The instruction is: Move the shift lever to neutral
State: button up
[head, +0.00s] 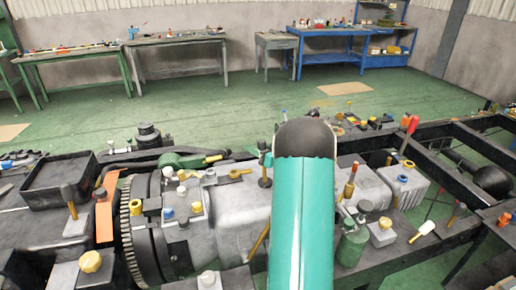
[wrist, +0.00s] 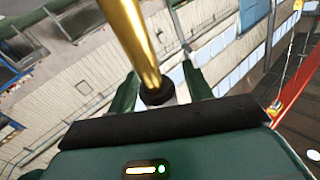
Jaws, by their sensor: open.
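In the wrist view a thick gold rod (wrist: 136,42), possibly the shift lever, runs from the top edge down to a black collar (wrist: 158,93). My gripper (wrist: 162,92) has its two dark green fingers apart, one on each side of the rod's lower end. I cannot tell whether either finger touches it. In the head view my teal arm covers the middle of the chassis and hides my gripper. A slanted gold rod (head: 258,242) shows just left of my arm; I cannot tell if it is the same rod.
The gearbox housing (head: 240,215) and toothed flywheel (head: 133,225) stand left of my arm. Several small levers and coloured caps rise from the chassis. A green bottle-like part (head: 352,246) stands close on the right. Workbenches line the far wall, with open green floor (head: 200,95) before them.

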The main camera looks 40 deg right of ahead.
jog(key=shift+c, duration=0.2)
grip_shut()
jog(key=s+n+t, duration=0.1)
jog(key=s+a+r+t, duration=0.1)
jog(key=s+a+n+t, duration=0.1)
jog(key=s, duration=0.1)
jog(key=shift+r+n+y, duration=0.2)
jog(key=shift+n+y, duration=0.1)
jog(key=shift+y, duration=0.1)
jog(key=shift+o, duration=0.2)
grip_release()
jog(key=shift+r, duration=0.1)
